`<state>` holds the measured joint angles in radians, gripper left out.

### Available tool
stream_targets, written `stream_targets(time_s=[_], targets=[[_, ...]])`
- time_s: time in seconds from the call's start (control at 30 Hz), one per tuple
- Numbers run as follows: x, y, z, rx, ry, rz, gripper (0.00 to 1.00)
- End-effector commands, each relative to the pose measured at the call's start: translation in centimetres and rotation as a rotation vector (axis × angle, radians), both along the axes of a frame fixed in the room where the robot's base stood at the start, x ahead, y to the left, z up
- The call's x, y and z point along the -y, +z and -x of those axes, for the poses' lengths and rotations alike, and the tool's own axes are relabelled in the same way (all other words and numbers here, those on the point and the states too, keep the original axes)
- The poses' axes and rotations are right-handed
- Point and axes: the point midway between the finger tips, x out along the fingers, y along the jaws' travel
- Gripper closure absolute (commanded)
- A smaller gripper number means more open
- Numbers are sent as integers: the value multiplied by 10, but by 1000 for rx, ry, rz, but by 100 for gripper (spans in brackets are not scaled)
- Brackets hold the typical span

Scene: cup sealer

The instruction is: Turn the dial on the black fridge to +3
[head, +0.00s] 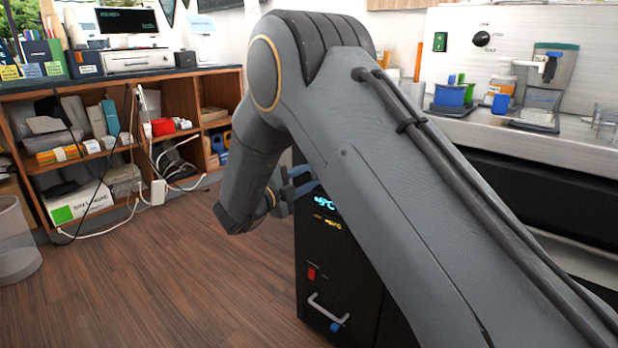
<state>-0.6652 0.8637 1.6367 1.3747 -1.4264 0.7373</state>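The black fridge (345,296) stands on the floor in the middle of the view, its right part hidden behind my arm. A lit blue temperature display (325,202) is near its top; its digit is too small to read surely. Small yellow text (327,221) sits below it. A red switch (311,274), a metal handle (328,310) and a small blue round part (336,327) are lower on the front. I cannot tell which part is the dial. My gripper (297,188) is at the upper front of the fridge, partly hidden by my wrist; its finger opening is unclear.
A wooden shelf (130,150) with boxes and cables stands at the left. A bin (15,245) is at the left edge. A metal counter (560,145) with cups and containers is at the right. The wooden floor (190,290) left of the fridge is clear.

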Motion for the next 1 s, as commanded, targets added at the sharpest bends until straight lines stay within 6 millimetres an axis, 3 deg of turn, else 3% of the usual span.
stream_targets(time_s=[0.4,0.93,0.97,1.0], targets=[[0,-1,0,112,1,-144,90],[0,-1,0,127,1,-163,90],[0,-1,0,127,1,-163,66],[0,-1,0,127,1,-163,60]])
